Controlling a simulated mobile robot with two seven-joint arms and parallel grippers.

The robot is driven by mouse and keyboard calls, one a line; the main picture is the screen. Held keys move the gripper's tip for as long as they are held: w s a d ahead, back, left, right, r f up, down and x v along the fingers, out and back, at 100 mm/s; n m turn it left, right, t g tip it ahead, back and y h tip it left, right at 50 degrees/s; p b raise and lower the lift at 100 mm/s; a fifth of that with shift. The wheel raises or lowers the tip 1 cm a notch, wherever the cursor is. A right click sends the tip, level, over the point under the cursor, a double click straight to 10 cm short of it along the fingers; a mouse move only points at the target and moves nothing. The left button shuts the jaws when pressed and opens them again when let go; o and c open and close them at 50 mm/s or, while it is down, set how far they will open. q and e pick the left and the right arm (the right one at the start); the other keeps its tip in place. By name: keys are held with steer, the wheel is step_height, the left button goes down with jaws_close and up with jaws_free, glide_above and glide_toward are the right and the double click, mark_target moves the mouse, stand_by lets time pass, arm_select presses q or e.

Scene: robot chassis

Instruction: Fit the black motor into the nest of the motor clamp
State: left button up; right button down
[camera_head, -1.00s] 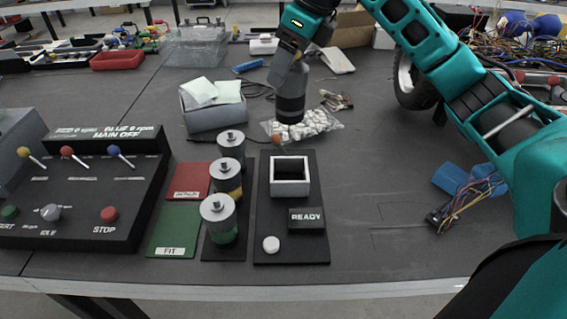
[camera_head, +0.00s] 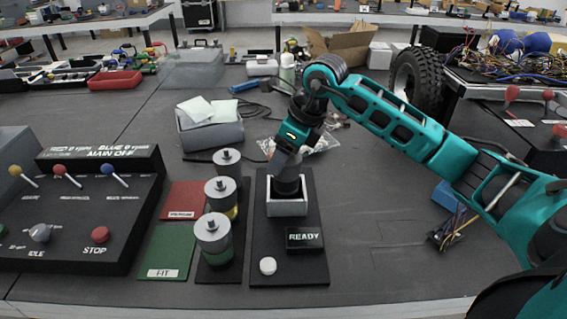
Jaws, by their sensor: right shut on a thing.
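My right gripper (camera_head: 288,168) is shut on the black motor (camera_head: 287,187) and holds it upright over the nest of the motor clamp. The nest is a light grey square box (camera_head: 287,209) on a black base plate (camera_head: 288,270). The motor's lower end is at the nest's opening and covers most of it. I cannot tell how deep it sits inside. A black block reading READY (camera_head: 304,238) and a white round button (camera_head: 268,265) are on the plate in front of the nest. My left gripper is not in view.
Three grey-topped motors (camera_head: 213,228) stand in a row left of the clamp. Beside them lie a green FIT mat (camera_head: 168,252) and a red mat (camera_head: 184,200). A lever panel (camera_head: 85,205) is at left. The table right of the clamp is mostly clear.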

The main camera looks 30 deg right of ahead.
step_height(320, 180, down, 2)
steer(key=shift+f, duration=0.2)
steer(key=shift+f, duration=0.2)
steer(key=shift+c, duration=0.8)
jaws_free()
